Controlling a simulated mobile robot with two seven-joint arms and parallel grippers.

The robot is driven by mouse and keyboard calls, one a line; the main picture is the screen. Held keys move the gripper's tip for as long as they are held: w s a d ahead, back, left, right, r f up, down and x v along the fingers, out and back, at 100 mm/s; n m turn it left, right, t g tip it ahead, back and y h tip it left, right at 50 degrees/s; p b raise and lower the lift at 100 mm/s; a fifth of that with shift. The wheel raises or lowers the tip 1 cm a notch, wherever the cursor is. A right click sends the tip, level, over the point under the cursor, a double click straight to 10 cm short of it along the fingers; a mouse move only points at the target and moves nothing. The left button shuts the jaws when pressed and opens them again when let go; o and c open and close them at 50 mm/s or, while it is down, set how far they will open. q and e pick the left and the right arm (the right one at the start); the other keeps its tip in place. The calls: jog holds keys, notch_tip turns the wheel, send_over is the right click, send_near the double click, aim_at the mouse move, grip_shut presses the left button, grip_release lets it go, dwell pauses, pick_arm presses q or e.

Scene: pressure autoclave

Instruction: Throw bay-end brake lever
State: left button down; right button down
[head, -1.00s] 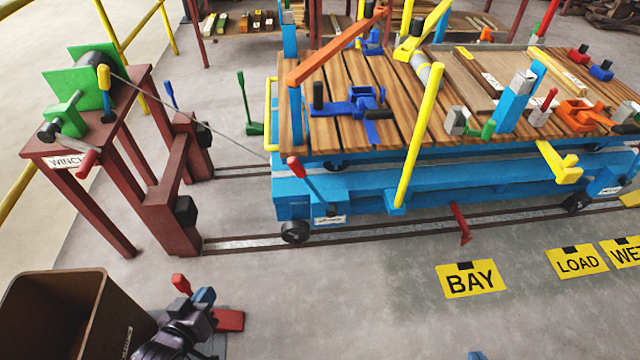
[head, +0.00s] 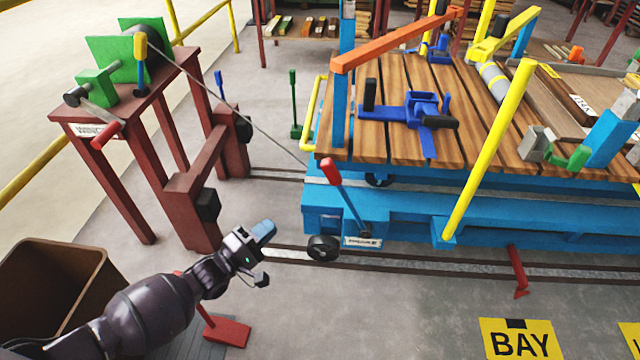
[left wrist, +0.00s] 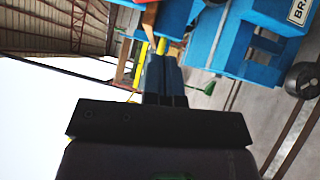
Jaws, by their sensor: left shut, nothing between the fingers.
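The brake lever (head: 345,195) has a red grip and a blue shaft. It stands on the near left end of the blue cart (head: 400,222), tilted with its grip toward the upper left, above a white label (head: 362,241). My left gripper (head: 265,230) is shut and empty, left of the lever and apart from it. In the left wrist view its shut fingers (left wrist: 164,78) point toward the blue cart, with part of the label (left wrist: 299,12) at the top right. I cannot make out the lever in that view. My right gripper is not in view.
A dark red winch stand (head: 180,140) is on the left, its cable running to the cart. A brown bin (head: 60,270) and a red pedal-like piece (head: 227,332) are at the lower left. A yellow post (head: 490,150) rises from the cart.

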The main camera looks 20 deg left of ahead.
pick_arm(q)
jog(key=w+n, duration=0.1)
jog(key=w+a+h+b, duration=0.1)
jog(key=w, duration=0.1)
jog(key=w+a+n+b, duration=0.1)
jog(key=w, duration=0.1)
jog(key=shift+f+n+t+h, duration=0.15)
jog(key=shift+n+t+h, duration=0.15)
jog(key=shift+t, duration=0.1)
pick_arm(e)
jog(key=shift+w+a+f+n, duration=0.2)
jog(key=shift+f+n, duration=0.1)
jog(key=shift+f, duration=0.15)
pick_arm(q)
jog(key=shift+w+d, duration=0.1)
jog(key=s+d+r+b+x, duration=0.1)
jog(key=d+x, duration=0.1)
jog(key=x, duration=1)
jog(key=shift+d, duration=0.3)
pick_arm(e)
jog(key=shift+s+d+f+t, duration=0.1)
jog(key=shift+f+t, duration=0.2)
pick_arm(q)
jog(key=shift+w+r, duration=0.1)
jog(key=shift+r, duration=0.05)
